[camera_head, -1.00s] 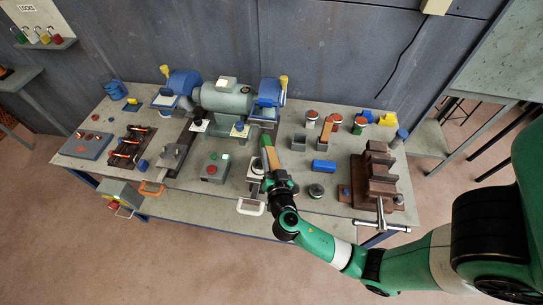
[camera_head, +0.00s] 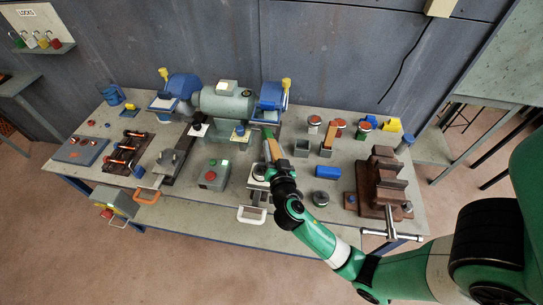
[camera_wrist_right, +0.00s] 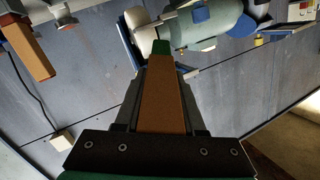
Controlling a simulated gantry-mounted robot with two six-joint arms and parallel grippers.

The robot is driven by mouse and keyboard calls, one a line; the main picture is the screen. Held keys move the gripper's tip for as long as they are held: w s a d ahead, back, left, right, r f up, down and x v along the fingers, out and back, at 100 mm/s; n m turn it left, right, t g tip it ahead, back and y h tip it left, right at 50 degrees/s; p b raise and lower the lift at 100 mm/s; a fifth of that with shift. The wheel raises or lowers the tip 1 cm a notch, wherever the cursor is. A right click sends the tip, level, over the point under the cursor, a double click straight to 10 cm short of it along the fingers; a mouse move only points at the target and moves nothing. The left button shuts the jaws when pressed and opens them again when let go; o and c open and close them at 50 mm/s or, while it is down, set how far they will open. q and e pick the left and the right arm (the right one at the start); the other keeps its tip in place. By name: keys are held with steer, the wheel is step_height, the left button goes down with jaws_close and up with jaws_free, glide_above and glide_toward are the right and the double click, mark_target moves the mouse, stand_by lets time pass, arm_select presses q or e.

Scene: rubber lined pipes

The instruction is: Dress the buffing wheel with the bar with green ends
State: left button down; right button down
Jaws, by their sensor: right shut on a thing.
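My right gripper (camera_head: 275,162) is shut on a tan bar (camera_head: 273,149) with a green end (camera_head: 267,133). The bar points away toward the right side of the bench grinder (camera_head: 227,102). In the right wrist view the bar (camera_wrist_right: 162,95) lies between my dark fingers, its green end (camera_wrist_right: 161,47) foremost; the other end is hidden in the grip. A pale buffing wheel (camera_wrist_right: 138,20) shows beyond that end, beside the blue guard. In the head view the right blue guard (camera_head: 271,95) hides most of the wheel. I cannot tell whether bar and wheel touch. My left gripper is out of view.
A second tan bar (camera_head: 330,135) stands in a grey holder right of my gripper. A blue block (camera_head: 327,171), a brown vise (camera_head: 381,182) and several lidded jars stand farther right. A control box with a red button (camera_head: 213,174) sits to the left.

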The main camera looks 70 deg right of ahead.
mark_target(276, 142)
steer(key=d, duration=0.4)
steer(key=shift+w, duration=0.35)
steer(key=shift+w+d, duration=0.2)
steer(key=shift+d, duration=0.5)
steer(key=shift+w+d+b, duration=0.2)
steer(key=shift+d+b, duration=0.35)
steer(key=shift+d, duration=0.55)
stand_by(1.0)
steer(key=shift+s+a+b, duration=0.2)
steer(key=shift+a+b, duration=0.1)
steer(key=shift+a, duration=0.75)
steer(key=shift+s+a+b, duration=0.2)
steer(key=shift+a+b, duration=0.15)
steer(key=shift+a, duration=0.75)
steer(key=shift+s+a+b, duration=0.2)
steer(key=shift+a+b, duration=0.1)
steer(key=shift+a, duration=0.75)
steer(key=shift+s+a+r, duration=0.15)
steer(key=shift+a+r, duration=0.05)
steer(key=shift+a, duration=0.6)
steer(key=shift+s+a+f+p, duration=0.1)
steer(key=shift+s+a+p, duration=0.1)
steer(key=shift+a+p, duration=0.7)
